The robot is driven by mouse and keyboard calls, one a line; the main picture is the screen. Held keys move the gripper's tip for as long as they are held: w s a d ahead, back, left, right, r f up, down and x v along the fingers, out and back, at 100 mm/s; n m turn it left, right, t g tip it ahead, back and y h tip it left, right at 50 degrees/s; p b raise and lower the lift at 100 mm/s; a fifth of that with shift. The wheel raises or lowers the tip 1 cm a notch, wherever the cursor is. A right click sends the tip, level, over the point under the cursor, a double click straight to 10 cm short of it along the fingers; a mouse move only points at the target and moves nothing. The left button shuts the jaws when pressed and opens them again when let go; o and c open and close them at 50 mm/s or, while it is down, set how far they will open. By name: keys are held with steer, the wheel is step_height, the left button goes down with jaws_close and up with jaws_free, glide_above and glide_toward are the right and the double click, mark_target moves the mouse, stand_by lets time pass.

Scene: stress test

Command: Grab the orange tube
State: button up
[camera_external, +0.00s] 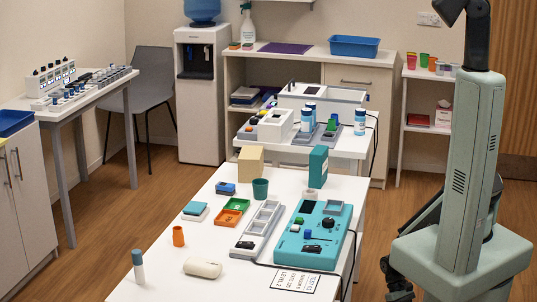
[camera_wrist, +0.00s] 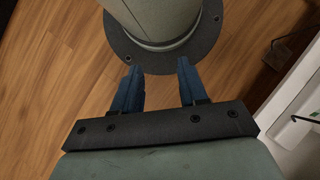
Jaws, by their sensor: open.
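An orange tube (camera_external: 178,236), short and upright, stands near the left edge of the front white table (camera_external: 140,285) in the external view. It looks clear of its neighbours. My gripper (camera_wrist: 157,72) shows in the wrist view with its two blue fingers spread apart and nothing between them. It points down over the wooden floor, beside my own base. In the external view my arm is at the right, away from the table, and its dark lower end is partly cut off. The orange tube is not in the wrist view.
Around the tube are a white cylinder (camera_external: 202,267), a white-and-blue bottle (camera_external: 138,267), an orange tray (camera_external: 226,217), a green tray (camera_external: 238,204) and a teal cup (camera_external: 260,188). A grey rack (camera_external: 262,224) and a teal device (camera_external: 310,250) with a cable stand right of it.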

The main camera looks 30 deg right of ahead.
steer(key=shift+o, duration=0.3)
steer(key=o, duration=0.4)
steer(key=shift+c, duration=0.2)
